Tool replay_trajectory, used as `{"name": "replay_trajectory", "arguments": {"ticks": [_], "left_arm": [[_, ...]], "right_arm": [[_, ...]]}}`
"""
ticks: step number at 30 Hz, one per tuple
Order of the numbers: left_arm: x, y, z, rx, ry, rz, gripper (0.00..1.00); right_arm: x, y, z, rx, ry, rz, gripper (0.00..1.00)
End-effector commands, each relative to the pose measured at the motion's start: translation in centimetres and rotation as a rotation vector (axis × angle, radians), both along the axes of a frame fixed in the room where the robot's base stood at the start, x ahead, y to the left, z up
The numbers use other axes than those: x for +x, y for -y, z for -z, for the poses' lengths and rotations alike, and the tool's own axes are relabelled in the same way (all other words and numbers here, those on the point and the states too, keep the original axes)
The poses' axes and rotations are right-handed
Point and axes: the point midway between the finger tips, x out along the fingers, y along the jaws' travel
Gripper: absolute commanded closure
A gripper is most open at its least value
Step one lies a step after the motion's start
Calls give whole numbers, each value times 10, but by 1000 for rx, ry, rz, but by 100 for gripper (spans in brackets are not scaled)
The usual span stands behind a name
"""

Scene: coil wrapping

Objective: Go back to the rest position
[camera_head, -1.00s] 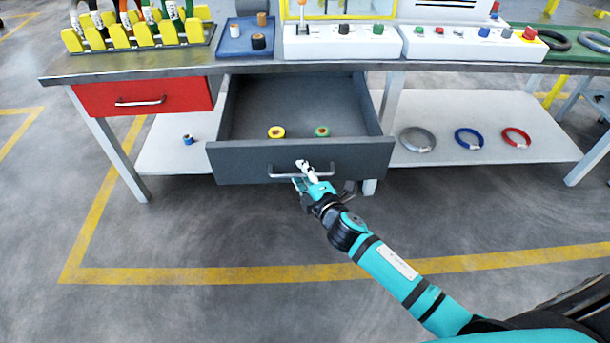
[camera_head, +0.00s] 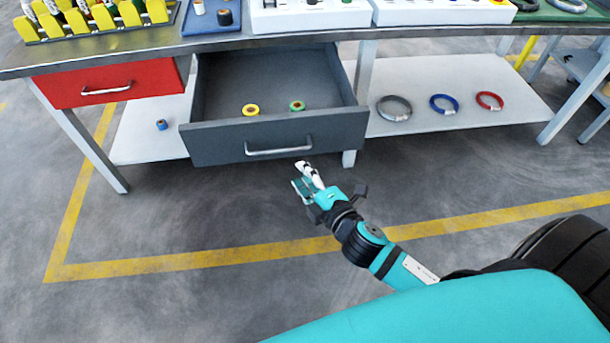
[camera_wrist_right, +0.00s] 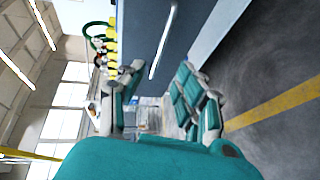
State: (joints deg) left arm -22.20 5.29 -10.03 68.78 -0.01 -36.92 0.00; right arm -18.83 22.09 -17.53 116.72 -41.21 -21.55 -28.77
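My right gripper (camera_head: 302,177) is in front of the open grey drawer (camera_head: 220,146), a little below and to the right of the drawer's handle (camera_head: 279,146), and apart from it. In the right wrist view my right gripper (camera_wrist_right: 155,88) has its fingers spread with nothing between them. The drawer front and its handle (camera_wrist_right: 162,42) show above the fingers there. My left gripper is in neither view.
The drawer holds a yellow tape roll (camera_head: 250,110) and a green one (camera_head: 297,106). The red drawer (camera_head: 70,88) is shut. Coils (camera_head: 394,108) lie on the lower shelf (camera_head: 520,104). The floor in front of the workbench is clear.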

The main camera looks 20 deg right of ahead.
Motion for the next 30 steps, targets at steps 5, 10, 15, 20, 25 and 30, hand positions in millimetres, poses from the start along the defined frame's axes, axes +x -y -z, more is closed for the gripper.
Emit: {"name": "replay_trajectory", "arguments": {"ticks": [5,10,15,20,25,30], "left_arm": [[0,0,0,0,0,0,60],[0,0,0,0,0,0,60],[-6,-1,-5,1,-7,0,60],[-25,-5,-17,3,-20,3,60],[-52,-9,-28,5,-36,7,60],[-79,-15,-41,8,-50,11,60]], "right_arm": [[0,0,0,0,0,0,66],[0,0,0,0,0,0,66],[-1,8,28,44,-83,30,66],[-25,30,117,204,-332,149,66],[-98,51,222,427,-634,364,66],[-205,56,296,631,-890,632,66]]}}
